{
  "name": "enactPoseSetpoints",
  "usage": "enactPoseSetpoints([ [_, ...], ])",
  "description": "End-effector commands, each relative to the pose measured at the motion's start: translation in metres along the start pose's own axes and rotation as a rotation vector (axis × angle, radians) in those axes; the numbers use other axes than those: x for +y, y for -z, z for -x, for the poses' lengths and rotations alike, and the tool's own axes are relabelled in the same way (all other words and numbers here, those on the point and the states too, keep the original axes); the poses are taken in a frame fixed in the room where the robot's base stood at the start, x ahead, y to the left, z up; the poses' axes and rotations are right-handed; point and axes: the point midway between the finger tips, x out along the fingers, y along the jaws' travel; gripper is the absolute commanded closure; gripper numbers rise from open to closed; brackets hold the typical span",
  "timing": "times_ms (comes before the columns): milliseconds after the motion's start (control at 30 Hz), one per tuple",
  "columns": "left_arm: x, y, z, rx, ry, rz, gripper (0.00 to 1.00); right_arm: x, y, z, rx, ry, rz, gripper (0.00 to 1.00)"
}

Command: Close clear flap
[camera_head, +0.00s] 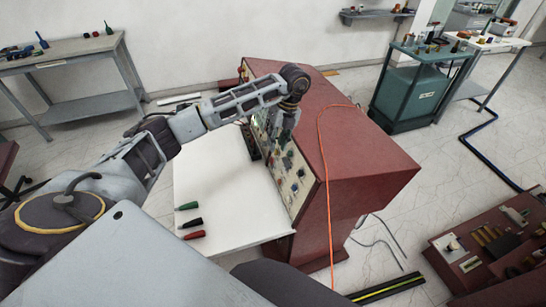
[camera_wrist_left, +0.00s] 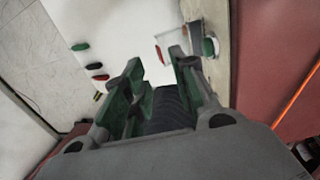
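The clear flap (camera_wrist_left: 171,40) shows in the left wrist view as a thin see-through plate. It stands out from the panel side over the white surface, just beyond the fingertips. A green part (camera_wrist_left: 209,47) sits beside it on the panel. My left gripper (camera_head: 283,130) reaches down in front of the control panel (camera_head: 290,172) of the red cabinet. In the left wrist view my left gripper (camera_wrist_left: 155,62) has its fingers apart, with nothing seen between them. I cannot tell whether a finger touches the flap. The flap cannot be made out in the head view. My right gripper is not in view.
The red cabinet (camera_head: 345,150) has an orange cable (camera_head: 325,170) over it. Green, black and red plugs (camera_head: 192,235) lie on the white shelf (camera_head: 230,200) before the panel. A teal cart (camera_head: 410,95) and a red bench (camera_head: 490,250) stand to the right.

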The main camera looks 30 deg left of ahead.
Motion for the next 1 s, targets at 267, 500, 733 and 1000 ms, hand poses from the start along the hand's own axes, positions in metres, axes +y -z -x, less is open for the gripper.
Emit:
enactPoseSetpoints([
  [267,0.001,0.000,-0.036,0.001,-0.002,0.000,0.73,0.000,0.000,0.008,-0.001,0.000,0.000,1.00],
  [500,0.001,0.000,-0.061,0.001,-0.002,0.001,0.73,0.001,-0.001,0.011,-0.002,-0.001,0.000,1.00],
  [733,0.001,-0.001,-0.071,-0.001,0.000,0.001,0.73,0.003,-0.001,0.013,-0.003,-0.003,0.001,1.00],
  [1000,0.001,0.000,-0.072,-0.001,0.000,0.001,0.73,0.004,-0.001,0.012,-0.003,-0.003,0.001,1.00],
])
